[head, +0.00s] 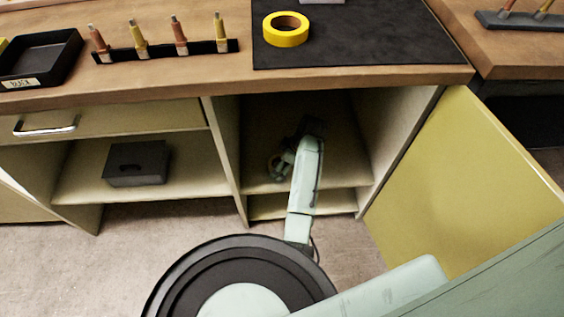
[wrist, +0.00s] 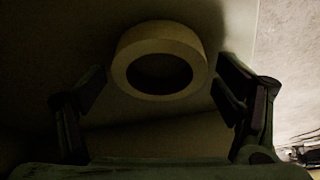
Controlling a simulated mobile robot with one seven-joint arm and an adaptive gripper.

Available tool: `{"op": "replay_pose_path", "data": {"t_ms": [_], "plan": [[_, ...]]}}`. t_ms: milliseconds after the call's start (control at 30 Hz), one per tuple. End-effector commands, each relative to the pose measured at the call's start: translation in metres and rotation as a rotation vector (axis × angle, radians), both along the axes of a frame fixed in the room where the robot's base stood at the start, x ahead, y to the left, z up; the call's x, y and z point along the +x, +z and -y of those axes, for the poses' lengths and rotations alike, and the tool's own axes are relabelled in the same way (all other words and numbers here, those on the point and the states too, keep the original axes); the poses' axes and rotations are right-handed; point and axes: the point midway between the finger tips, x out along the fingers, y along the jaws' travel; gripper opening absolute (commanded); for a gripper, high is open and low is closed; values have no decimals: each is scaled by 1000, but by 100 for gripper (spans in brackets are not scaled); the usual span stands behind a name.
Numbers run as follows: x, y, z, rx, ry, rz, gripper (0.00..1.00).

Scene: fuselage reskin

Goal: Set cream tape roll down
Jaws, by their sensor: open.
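The cream tape roll (wrist: 187,53) shows in the wrist view, lying inside the dim cabinet compartment, its round hole facing the camera. My gripper (wrist: 160,90) is open, with one finger on each side of the roll and a gap visible on both sides. In the head view my gripper (head: 283,163) is inside the open compartment below the bench, mostly dark. A pale ring shape shows beside it there, but I cannot tell whether it is the roll.
The compartment shelf (head: 340,180) is close around my arm, with side walls left and right. The yellow door (head: 460,180) stands open at right. On the bench are a yellow tape roll (head: 287,39), a dark mat (head: 390,45), a marker rack (head: 165,50) and a black tray (head: 65,67).

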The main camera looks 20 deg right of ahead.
Motion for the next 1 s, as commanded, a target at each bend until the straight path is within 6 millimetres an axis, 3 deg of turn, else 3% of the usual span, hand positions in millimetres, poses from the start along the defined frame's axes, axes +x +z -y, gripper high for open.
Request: {"op": "replay_pose_path", "data": {"t_ms": [367,800,1000], "plan": [[0,6,1,-1,-1,1,86],[-20,85,27,-2,-2,3,86],[-27,108,35,-1,-1,1,86]]}}
